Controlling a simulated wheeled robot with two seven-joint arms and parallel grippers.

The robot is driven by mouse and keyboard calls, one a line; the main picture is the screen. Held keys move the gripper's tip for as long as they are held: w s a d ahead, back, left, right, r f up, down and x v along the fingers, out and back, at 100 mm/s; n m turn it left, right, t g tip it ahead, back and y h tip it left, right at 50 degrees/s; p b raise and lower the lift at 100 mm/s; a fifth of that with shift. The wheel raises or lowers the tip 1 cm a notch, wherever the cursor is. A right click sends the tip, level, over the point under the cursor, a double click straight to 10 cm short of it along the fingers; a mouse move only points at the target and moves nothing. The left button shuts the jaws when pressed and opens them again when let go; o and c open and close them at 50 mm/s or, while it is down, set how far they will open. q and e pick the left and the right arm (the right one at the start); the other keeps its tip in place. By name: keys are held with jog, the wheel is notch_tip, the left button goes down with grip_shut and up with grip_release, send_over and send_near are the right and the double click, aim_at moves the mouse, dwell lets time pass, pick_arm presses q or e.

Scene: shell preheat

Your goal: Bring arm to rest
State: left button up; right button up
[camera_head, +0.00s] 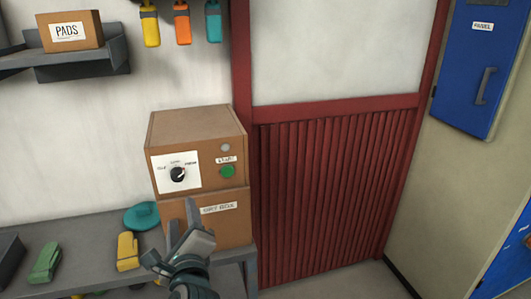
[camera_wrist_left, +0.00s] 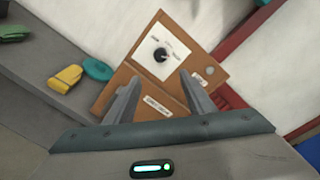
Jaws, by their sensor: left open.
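My left gripper (camera_head: 184,240) is open and empty in the head view, in front of the lower brown box labelled "DRY BOX" (camera_head: 222,229). Above that box sits a brown control box (camera_head: 205,122) with a black knob (camera_head: 178,174) on a white dial plate and a green button (camera_head: 227,171). In the left wrist view the two fingers (camera_wrist_left: 158,97) are spread apart, with the knob (camera_wrist_left: 161,55) beyond them and nothing between them. The gripper appears apart from the boxes. My right gripper is not in view.
A grey bench (camera_head: 75,235) holds a green item (camera_head: 45,262), a yellow item (camera_head: 127,251) and a teal round item (camera_head: 142,216). A shelf with a "PADS" box (camera_head: 70,31) is upper left. A red ribbed panel (camera_head: 320,195) and blue cabinet (camera_head: 480,65) stand right.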

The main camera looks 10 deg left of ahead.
pick_arm(q)
jog(key=w+d+f+g+h+b, duration=0.1)
jog(key=w+f+h, duration=0.15)
jog(key=f, duration=1.05)
jog(key=w+d+f+g+h+b, duration=0.15)
jog(key=w+f, duration=0.25)
jog(key=f, duration=0.8)
jog(key=s+d+f+n+g+h+b, duration=0.1)
jog(key=s+f, duration=0.2)
jog(key=f, duration=0.7)
jog(key=s+f+n+g+h+b, duration=0.1)
jog(key=s+f+n+g, duration=0.1)
jog(key=f, duration=0.9)
jog(key=s+d+f+n+g+b, duration=0.1)
jog(key=s+f, duration=0.2)
jog(key=f, duration=0.7)
jog(key=s+d+f+n+g+h+b, duration=0.15)
jog(key=s+f+n+g+b, duration=0.35)
jog(key=s+f, duration=1.7)
jog(key=s+f+n+g+h, duration=0.1)
jog(key=s+f+n, duration=0.3)
jog(key=s, duration=0.8)
jog(key=s+f+n+g+h, duration=0.1)
jog(key=s+f+n, duration=0.3)
jog(key=s+f, duration=0.3)
jog(key=s, duration=0.4)
jog(key=shift+s+d+f, duration=0.3)
jog(key=shift+s, duration=0.05)
